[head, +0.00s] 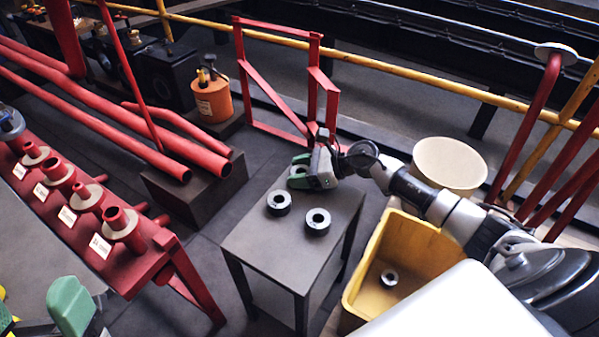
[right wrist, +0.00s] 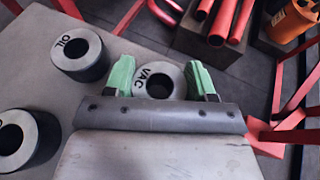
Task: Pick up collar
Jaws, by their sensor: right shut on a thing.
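My right gripper (head: 301,171) is at the far edge of a small dark table (head: 265,243). In the right wrist view, its green fingers (right wrist: 161,80) are shut on a grey collar marked VAC (right wrist: 148,72), one finger on each side. The collar is upright with its hole facing up. Two more grey collars stand on the table; the one marked OIL (right wrist: 78,64) is nearer the VAC collar, and the other (right wrist: 38,142) has its mark partly cut off. Part of my left gripper (head: 70,305), with a green finger, shows at the lower left of the head view.
A yellow bin (head: 362,275) with a small ring (head: 389,278) inside stands right of the table. A red bench (head: 150,262) with labelled flanged pieces is at left. A red frame (head: 262,88) stands behind the table, and a cream round container (head: 450,163) lies beyond my right arm.

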